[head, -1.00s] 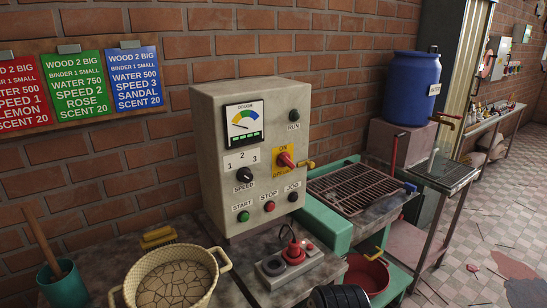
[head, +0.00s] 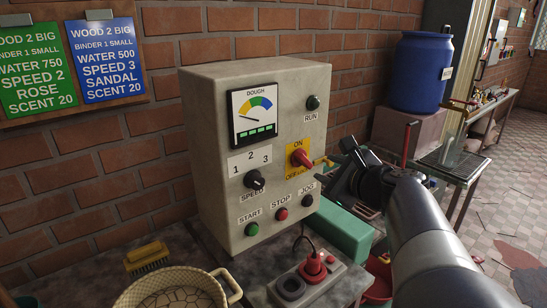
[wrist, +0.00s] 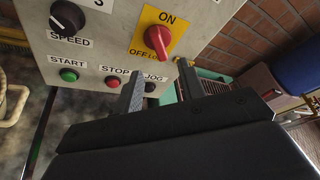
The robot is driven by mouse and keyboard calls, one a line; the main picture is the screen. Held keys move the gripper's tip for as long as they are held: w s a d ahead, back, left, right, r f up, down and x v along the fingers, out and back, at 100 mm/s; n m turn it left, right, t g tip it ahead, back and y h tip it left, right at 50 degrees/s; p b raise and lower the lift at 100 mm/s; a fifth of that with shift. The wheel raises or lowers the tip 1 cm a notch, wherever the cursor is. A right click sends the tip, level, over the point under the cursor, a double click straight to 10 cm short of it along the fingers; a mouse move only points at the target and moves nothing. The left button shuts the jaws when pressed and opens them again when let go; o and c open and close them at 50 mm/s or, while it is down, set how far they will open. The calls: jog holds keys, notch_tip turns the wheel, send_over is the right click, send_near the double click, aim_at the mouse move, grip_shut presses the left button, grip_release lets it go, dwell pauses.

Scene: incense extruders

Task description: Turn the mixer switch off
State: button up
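The mixer switch (head: 301,159) is a red rotary handle on a yellow plate marked ON at the top and OFF below. It is on the front of the grey control box (head: 215,120). In the wrist view the red handle (wrist: 158,40) stands near upright, slightly slanted; which mark it points to is hard to tell. My gripper (head: 341,172) is just right of the box in the head view. In the wrist view my gripper (wrist: 160,68) has its two fingers apart with nothing between them, below the switch and apart from it.
The box also carries a speed knob (head: 254,180), green start (head: 252,229), red stop (head: 281,214) and dark jog (head: 308,201) buttons.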

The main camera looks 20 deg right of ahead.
aim_at(307, 161)
jog(key=x, duration=0.9)
jog(key=shift+w+f, duration=0.15)
jog(key=shift+w, duration=0.1)
grip_shut()
